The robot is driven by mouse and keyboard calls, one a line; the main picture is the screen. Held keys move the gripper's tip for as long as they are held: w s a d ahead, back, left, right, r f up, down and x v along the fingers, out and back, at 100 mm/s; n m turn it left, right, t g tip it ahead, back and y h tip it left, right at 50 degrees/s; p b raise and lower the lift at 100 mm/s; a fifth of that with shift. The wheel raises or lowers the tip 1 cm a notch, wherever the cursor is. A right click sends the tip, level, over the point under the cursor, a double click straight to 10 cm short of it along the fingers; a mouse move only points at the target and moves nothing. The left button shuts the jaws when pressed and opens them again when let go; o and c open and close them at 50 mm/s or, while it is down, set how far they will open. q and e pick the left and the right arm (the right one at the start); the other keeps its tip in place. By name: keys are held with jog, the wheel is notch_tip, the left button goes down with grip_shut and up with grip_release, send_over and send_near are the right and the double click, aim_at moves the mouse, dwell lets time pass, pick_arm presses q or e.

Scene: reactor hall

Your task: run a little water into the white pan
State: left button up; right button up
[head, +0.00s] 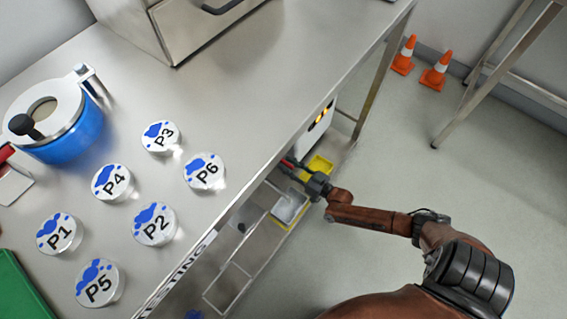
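My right gripper (294,168) reaches in from the right, beside the table's edge and above a low shelf. It is small and dark here, and I cannot tell whether its fingers are open or shut. A small whitish tray-like thing (289,208) sits on the shelf just below it, with yellow at its edge; I cannot tell whether it is the white pan. No tap or running water can be made out clearly. My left gripper is not in view.
The steel table (250,110) holds several round labelled pieces, P1 to P6, a blue vessel (75,136) with a white lid, a green tray (20,290) and a steel box (180,25). A yellow container (319,166) is near my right gripper. Orange cones (437,72) stand on open floor.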

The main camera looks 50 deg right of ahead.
jog(key=shift+w+r, duration=0.1)
jog(key=shift+w, duration=0.4)
grip_shut()
dwell(0.4)
